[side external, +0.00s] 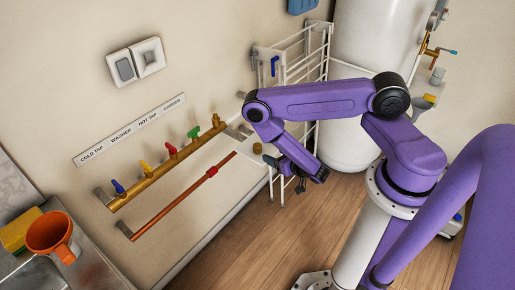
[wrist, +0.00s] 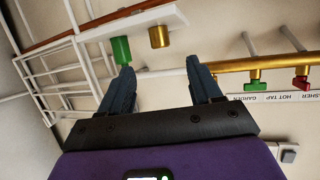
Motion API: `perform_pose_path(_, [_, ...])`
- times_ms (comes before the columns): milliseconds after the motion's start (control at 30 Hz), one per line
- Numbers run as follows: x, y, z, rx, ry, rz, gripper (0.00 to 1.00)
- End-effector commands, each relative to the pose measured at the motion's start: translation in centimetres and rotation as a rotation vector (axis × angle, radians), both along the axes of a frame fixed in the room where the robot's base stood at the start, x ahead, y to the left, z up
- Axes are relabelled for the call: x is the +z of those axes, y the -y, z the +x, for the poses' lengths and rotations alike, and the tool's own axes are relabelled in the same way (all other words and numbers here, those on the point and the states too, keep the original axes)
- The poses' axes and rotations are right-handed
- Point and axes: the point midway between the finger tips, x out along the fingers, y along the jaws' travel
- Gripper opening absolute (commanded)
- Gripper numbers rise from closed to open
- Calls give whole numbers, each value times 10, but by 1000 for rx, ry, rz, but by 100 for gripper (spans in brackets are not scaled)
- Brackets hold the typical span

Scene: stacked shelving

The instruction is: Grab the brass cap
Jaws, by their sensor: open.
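The brass cap (wrist: 159,37) is a short gold cylinder on a white shelf edge at the top of the wrist view. It also shows in the side view as a small brass piece (side external: 257,148) at the wall rack. My gripper (wrist: 158,66) is open and empty, its two dark fingers pointing toward the cap. The cap appears beyond the fingertips, roughly in line with the gap between them, and looks apart from both. In the side view my gripper (side external: 281,163) is just right of the cap, and its fingers are hard to make out.
A green cylinder (wrist: 121,50) stands beside the cap, close to one fingertip. A brass pipe with coloured valves (side external: 160,172) and a copper pipe (side external: 180,203) run along the wall. A white wire rack (side external: 305,55) and a white tank (side external: 345,140) stand behind.

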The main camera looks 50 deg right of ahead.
Motion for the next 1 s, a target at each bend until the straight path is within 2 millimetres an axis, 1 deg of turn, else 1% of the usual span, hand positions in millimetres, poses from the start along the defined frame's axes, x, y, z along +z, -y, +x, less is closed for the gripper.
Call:
perform_pose_path(33, [-3, 4, 9, -8, 7, 4, 64])
perform_pose_path(100, [-7, 7, 21, -5, 7, 4, 64])
perform_pose_path(200, [-14, 11, 36, -3, 7, 1, 64])
perform_pose_path(300, [-19, 13, 48, -2, 4, 1, 64])
perform_pose_path(567, [-25, 17, 62, 0, 2, -1, 64])
perform_pose_path(800, [-33, 25, 92, 0, 3, 0, 64])
perform_pose_path(900, [-37, 28, 100, 0, 2, 0, 64])
perform_pose_path(1000, [-39, 29, 104, 1, 1, -1, 64])
